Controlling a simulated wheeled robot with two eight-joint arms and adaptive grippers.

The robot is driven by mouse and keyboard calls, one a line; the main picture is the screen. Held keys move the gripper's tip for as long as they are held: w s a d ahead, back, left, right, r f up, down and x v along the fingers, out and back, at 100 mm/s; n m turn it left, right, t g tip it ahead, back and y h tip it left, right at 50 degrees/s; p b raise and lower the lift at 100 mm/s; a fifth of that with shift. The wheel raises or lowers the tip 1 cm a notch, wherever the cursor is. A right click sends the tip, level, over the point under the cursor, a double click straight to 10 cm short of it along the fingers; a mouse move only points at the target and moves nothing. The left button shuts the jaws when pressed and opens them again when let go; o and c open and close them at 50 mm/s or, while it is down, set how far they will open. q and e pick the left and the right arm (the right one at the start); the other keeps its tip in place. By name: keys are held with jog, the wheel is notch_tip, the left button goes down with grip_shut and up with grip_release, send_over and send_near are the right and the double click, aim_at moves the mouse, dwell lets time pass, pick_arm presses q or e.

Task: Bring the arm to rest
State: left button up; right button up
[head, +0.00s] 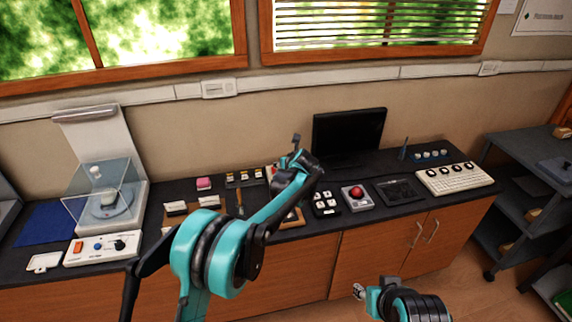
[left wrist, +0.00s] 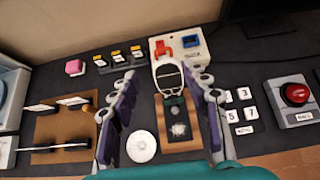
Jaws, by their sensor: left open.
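My left arm is teal and black and reaches from the lower left over the counter in the head view. Its left gripper (head: 297,150) is above the middle of the counter. In the left wrist view, the left gripper (left wrist: 163,82) has its two dark padded fingers spread apart with nothing held. Between and below them is a brown board (left wrist: 178,144) with a dark piece bearing a clear knob. My right arm shows at the bottom right of the head view, in front of the cabinets; its jaws are too unclear to read.
The counter carries a red button box (head: 356,198), a black monitor (head: 349,138), a white keyed panel (head: 454,179), and a clear-covered device (head: 104,194). A white box with red and blue parts (left wrist: 178,48) and a white disc (left wrist: 142,146) lie near the left gripper. Grey shelves (head: 520,155) stand right.

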pick_arm(q)
jog(key=s+a+r+n+g, duration=0.1)
jog(key=s+a+r+n, duration=0.1)
jog(key=s+a+n, duration=0.35)
jog(key=s+a+r+n+h+b, duration=0.1)
jog(key=s+a+r+n, duration=0.15)
jog(key=s+n, duration=0.55)
jog(key=s+a+r+n+g, duration=0.1)
jog(key=s+a+r+n, duration=0.25)
jog(key=s, duration=0.65)
jog(key=s+f+n, duration=0.3)
jog(key=s+n, duration=0.2)
jog(key=s, duration=0.2)
jog(key=s+a+f+n+h+b, duration=0.1)
jog(key=s+f+n, duration=0.2)
jog(key=s+n, duration=0.2)
jog(key=s+a+f+n+g+h, duration=0.1)
jog(key=s+f+n, duration=0.2)
jog(key=s, duration=0.8)
jog(key=n, duration=0.2)
jog(key=shift+a+f+n, duration=0.25)
jog(key=shift+n, duration=0.15)
